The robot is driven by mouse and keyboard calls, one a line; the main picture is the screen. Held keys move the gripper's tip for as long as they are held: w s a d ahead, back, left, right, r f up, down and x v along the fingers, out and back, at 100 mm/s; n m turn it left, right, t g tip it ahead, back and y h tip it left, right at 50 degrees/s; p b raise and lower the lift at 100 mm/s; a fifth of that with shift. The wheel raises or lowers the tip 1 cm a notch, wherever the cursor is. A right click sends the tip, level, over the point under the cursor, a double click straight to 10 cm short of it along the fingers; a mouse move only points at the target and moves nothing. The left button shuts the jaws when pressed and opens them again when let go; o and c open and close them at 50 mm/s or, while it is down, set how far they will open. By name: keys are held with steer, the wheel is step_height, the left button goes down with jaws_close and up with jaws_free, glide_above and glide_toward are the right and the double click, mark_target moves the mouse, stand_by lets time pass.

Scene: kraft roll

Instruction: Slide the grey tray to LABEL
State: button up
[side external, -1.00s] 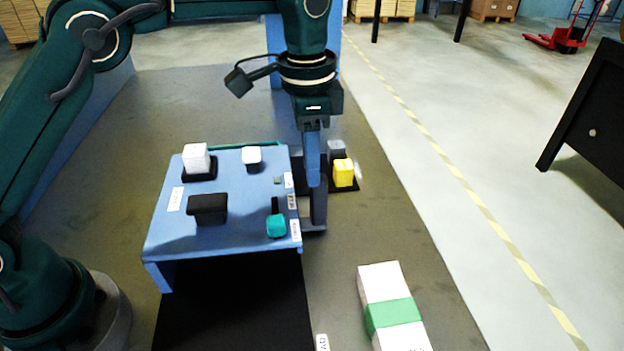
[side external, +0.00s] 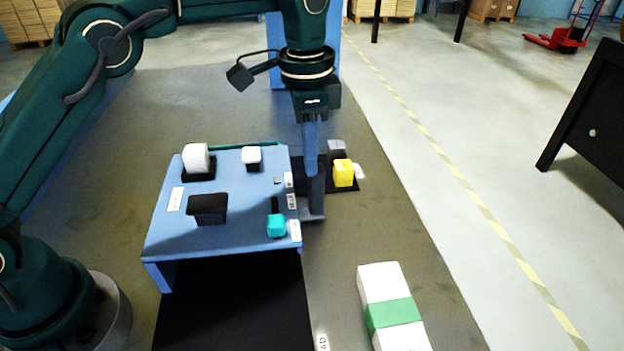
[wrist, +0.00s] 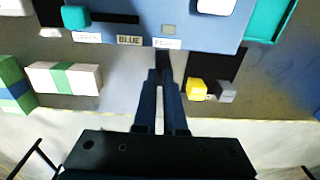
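My gripper (side external: 313,172) points down just beyond the right edge of the blue bench. In the wrist view its two fingers (wrist: 162,80) are close together, with a dark upright piece at their tips. In the side view a dark grey upright part with a small grey foot (side external: 314,214) is below the blue finger. I cannot tell whether this is the grey tray or part of my gripper, or whether it is gripped. No full tray surface shows clearly. I cannot read LABEL on any tag; small white tags line the bench edge, one reading BLUE (wrist: 129,40).
The blue bench (side external: 160,235) carries white, black and teal pieces. A yellow block (side external: 343,173) and a grey block (side external: 337,149) stand on a black pad right of my gripper. A white box with a green band (side external: 390,312) lies in front. Floor between them is clear.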

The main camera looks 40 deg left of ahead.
steer(key=shift+o, duration=0.8)
steer(key=shift+r, duration=1.75)
steer(key=shift+s+r, duration=0.15)
steer(key=shift+r, duration=0.6)
steer(key=shift+s+d+f+t+h, duration=0.1)
steer(key=shift+d+f+t+h, duration=0.45)
steer(key=shift+f, duration=1.35)
steer(key=shift+d+f+t+h, duration=0.45)
steer(key=shift+d+f, duration=0.25)
steer(key=shift+f, duration=1.2)
steer(key=shift+s+d+f+t+h, duration=0.1)
steer(key=shift+d+f+t+h, duration=0.45)
steer(key=shift+f, duration=1.35)
steer(key=shift+d, duration=0.1)
jaws_close()
